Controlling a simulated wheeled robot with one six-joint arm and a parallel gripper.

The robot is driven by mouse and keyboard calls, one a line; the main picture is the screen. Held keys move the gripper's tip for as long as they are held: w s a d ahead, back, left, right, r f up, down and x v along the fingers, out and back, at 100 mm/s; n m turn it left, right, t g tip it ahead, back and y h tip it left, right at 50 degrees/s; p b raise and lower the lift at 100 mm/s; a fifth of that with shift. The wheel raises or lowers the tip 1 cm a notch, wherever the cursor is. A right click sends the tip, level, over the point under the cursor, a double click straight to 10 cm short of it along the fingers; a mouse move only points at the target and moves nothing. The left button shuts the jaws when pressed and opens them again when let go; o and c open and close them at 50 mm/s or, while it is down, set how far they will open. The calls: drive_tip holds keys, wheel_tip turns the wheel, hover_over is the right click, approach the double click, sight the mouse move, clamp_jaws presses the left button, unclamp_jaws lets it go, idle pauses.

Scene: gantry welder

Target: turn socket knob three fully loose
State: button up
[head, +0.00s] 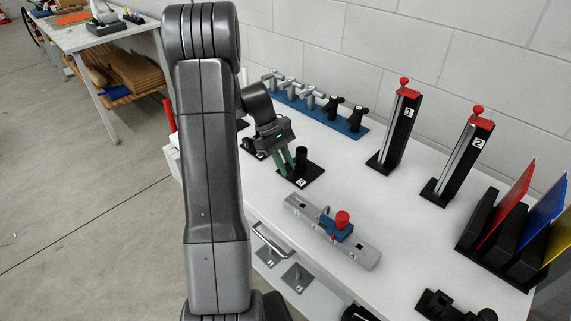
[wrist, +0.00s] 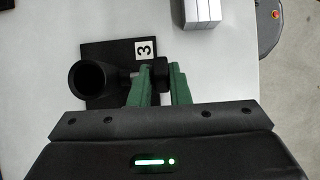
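Socket three is a black upright cylinder (wrist: 90,78) on a black base plate (wrist: 104,50) with a white "3" label. In the head view its plate (head: 309,177) lies on the white table, and the cylinder (head: 301,155) stands beside my fingers. A thin shaft runs from the cylinder's side to a small black knob (wrist: 160,68). My gripper (wrist: 160,80) has green fingers, one on each side of the knob, and the knob fills the gap at their tips. In the head view my gripper (head: 286,163) reaches down over the plate. The knob is hidden there by the fingers.
A grey rail with a blue block and red knob (head: 342,221) lies in front. Behind is a blue rack (head: 340,125) with several handled pieces. Black posts "1" (head: 396,135) and "2" (head: 458,165) stand right. The tabletop between them is clear.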

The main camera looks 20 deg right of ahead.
drive_tip(key=o, duration=0.4)
drive_tip(key=shift+o, duration=0.2)
drive_tip(key=shift+w, duration=0.1)
drive_tip(key=v, duration=1.3)
drive_tip(key=shift+r, duration=0.4)
drive_tip(key=shift+a, duration=0.1)
drive_tip(key=x, duration=1.3)
drive_tip(key=shift+f, duration=0.45)
